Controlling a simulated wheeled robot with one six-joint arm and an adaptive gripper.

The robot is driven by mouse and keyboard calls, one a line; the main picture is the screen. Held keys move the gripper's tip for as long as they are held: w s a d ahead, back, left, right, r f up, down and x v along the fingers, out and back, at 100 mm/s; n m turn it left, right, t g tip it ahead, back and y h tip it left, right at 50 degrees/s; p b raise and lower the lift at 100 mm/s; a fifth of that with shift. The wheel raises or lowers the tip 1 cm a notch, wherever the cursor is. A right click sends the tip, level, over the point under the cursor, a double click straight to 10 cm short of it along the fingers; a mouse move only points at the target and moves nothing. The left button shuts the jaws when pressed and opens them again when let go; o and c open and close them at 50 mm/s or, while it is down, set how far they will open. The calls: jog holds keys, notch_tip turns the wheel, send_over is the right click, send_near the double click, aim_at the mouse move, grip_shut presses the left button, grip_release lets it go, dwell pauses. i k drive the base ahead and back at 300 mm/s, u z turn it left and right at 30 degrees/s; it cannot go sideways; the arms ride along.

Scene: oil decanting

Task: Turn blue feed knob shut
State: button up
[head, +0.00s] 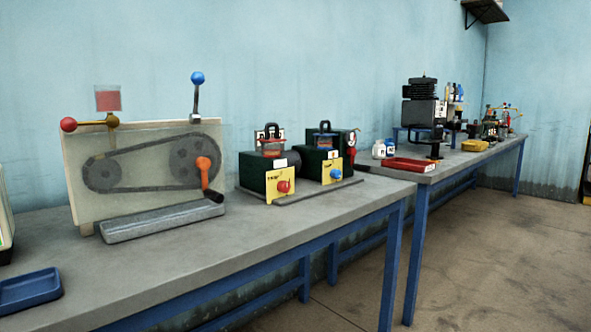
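Two blue knobs show in the head view. One blue knob (336,174) sits on the yellow front plate of the right-hand green box (315,165). The other is a blue ball (197,78) on top of an upright grey lever at the upper right of the belt-drive board (145,205). I cannot tell from the picture which one is the feed knob, nor whether either is turned open or shut. My gripper is not in view.
The left green box carries a red knob (284,186). A red ball handle (68,124), a small cup of red liquid (108,99) and an orange crank (204,171) are on the board. A blue tray (30,289) lies at front left. A red tray (410,165) lies farther right.

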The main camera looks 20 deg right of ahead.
aim_at(335, 174)
jog(key=u, duration=0.05)
jog(key=k, duration=1.1)
jog(key=z, duration=0.85)
jog(key=i, duration=1.6)
jog(key=u, duration=0.8)
